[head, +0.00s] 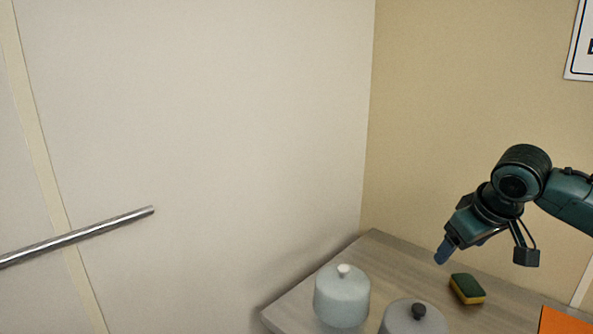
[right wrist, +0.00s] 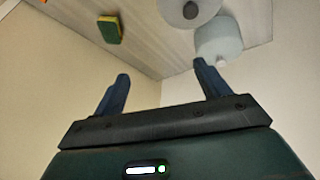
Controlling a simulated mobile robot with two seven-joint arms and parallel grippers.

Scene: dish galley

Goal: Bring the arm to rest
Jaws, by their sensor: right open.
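My right gripper (head: 443,253) comes in from the right in the head view, above the wooden counter (head: 305,297). In the right wrist view its two fingers (right wrist: 162,82) are spread apart with nothing between them. The fingers are dark blue. My left gripper is not in the head view.
A green and yellow sponge (head: 467,289) lies on the counter near the gripper. A pale lidded pot (head: 342,296) and a grey one with a dark knob (head: 414,318) stand to the left. An orange item (head: 565,322) lies front right. A metal rail (head: 80,236) is on the left wall.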

